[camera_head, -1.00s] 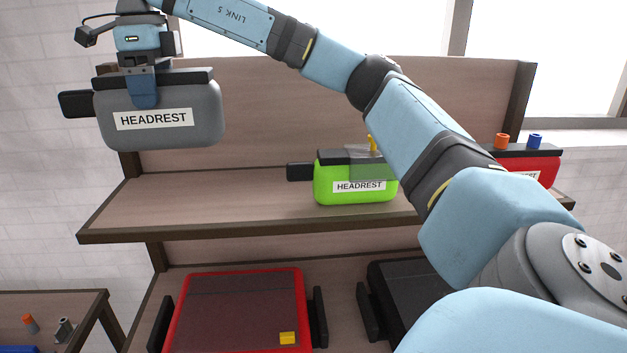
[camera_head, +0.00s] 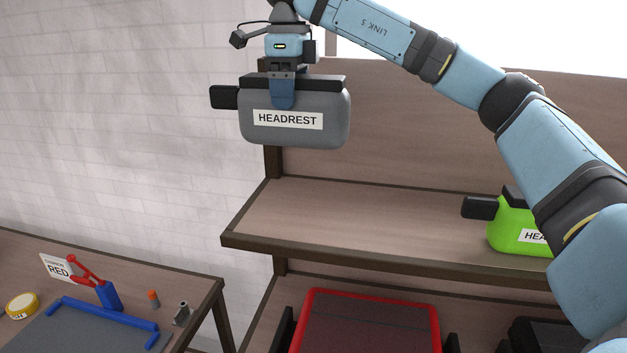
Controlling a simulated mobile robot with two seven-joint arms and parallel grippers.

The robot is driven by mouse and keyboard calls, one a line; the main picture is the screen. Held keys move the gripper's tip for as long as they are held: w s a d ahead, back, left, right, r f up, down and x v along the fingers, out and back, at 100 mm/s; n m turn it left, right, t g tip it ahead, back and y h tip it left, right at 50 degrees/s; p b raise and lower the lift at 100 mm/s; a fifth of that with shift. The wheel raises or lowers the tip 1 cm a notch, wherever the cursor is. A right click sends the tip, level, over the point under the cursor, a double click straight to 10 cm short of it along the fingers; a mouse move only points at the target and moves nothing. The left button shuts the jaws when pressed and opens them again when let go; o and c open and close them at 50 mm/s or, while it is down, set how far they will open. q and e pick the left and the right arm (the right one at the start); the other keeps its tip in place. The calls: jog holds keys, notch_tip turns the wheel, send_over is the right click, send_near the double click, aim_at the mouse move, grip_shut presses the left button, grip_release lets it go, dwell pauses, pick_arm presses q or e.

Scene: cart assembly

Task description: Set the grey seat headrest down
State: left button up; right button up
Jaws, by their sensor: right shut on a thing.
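The grey headrest (camera_head: 330,130) hangs in the air at the upper middle, its white HEADREST label facing me. My right gripper (camera_head: 283,98) comes down over its top edge and is shut on it. The headrest is upright, above the left end of the wooden shelf and apart from it. The far finger is hidden behind the headrest. My left gripper is not in view.
A green headrest (camera_head: 508,232) stands on the shelf (camera_head: 350,220) at right, partly behind my right arm. The shelf's left part is bare. Below are a red-edged seat part (camera_head: 368,325) and a black one (camera_head: 540,340).

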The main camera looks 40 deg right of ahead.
jog(key=f+p, duration=0.2)
jog(key=f, duration=0.7)
jog(key=f+p, duration=0.2)
jog(key=f, duration=0.6)
jog(key=shift+w+d+f, duration=0.1)
jog(key=shift+w+f, duration=0.1)
jog(key=shift+f, duration=0.2)
